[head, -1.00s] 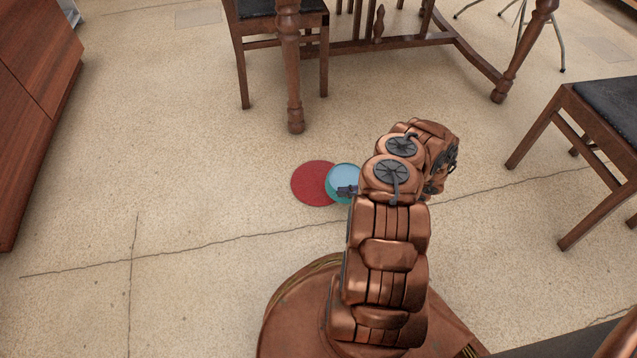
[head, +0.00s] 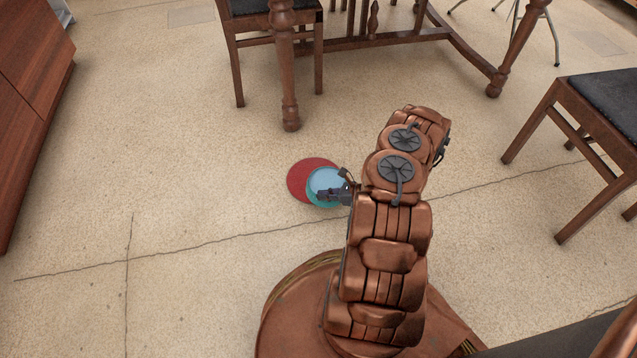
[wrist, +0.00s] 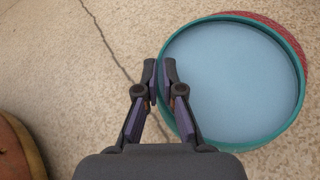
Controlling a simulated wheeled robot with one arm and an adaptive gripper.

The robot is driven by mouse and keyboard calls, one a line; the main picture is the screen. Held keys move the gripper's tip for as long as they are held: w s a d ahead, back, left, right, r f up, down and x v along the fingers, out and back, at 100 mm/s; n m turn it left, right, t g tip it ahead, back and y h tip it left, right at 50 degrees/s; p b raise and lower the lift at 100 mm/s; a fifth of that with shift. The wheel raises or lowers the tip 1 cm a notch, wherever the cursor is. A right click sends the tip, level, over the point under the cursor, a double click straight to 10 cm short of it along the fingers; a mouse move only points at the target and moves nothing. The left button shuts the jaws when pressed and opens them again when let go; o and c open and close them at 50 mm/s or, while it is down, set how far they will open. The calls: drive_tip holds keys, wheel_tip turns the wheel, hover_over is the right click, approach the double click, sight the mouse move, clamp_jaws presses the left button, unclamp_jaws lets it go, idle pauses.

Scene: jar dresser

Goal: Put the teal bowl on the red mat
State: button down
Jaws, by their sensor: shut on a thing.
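The teal bowl (head: 322,183), light blue inside, overlaps the right part of the round red mat (head: 304,174) in the head view. Whether it touches the mat or is held above it, I cannot tell.
A wooden chair (head: 270,45) and a table leg (head: 286,75) stand behind the mat. Another chair (head: 590,125) stands at the right. A wooden cabinet (head: 30,90) is at the left edge. The floor around the mat is clear.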

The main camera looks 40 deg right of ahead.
sight(317, 181)
drive_tip(key=w+d+b, duration=0.1)
drive_tip(key=w, duration=0.1)
drive_tip(key=w+d+b, duration=0.1)
drive_tip(key=w, duration=0.2)
drive_tip(key=w+d+f, duration=0.1)
drive_tip(key=w+d, duration=0.1)
drive_tip(key=w, duration=0.1)
drive_tip(key=shift+w+b, duration=0.1)
drive_tip(key=shift+b, duration=0.3)
wheel_tip(317, 181, down, 4)
drive_tip(key=shift+w+d+r+b, duration=0.1)
drive_tip(key=shift+w+r+b, duration=0.1)
drive_tip(key=shift+b, duration=0.95)
drive_tip(key=shift+r, duration=0.1)
drive_tip(key=c, duration=1.3)
unclamp_jaws()
